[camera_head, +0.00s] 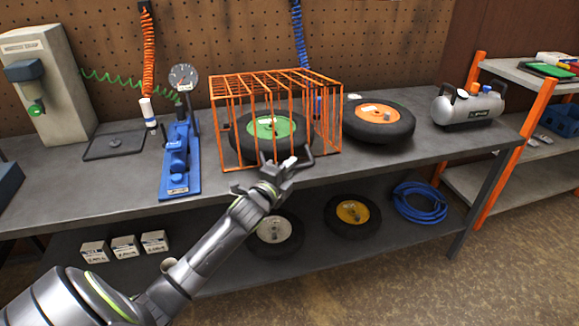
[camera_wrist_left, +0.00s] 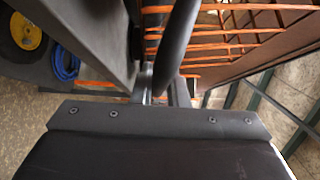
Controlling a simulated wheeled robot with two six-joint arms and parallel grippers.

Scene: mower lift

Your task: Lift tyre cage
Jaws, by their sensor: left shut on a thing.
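The tyre cage (camera_head: 277,94) is a box of orange bars on the grey workbench. A black tyre with a green hub (camera_head: 283,127) is inside it. My left gripper (camera_head: 287,164) is at the low front of the cage, shut on it; the fingers hide the exact grip. The cage looks upright; I cannot tell if its base is clear of the bench. In the left wrist view, orange cage bars (camera_wrist_left: 230,33) show beyond the dark gripper fingers (camera_wrist_left: 160,85). My right gripper is not in view.
A tyre with an orange hub (camera_head: 380,120) lies just right of the cage. A blue tool with a gauge (camera_head: 180,160) stands left of it. A silver tank (camera_head: 468,105) is farther right. The lower shelf holds two tyres, a blue hose (camera_head: 420,203) and white boxes (camera_head: 125,246).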

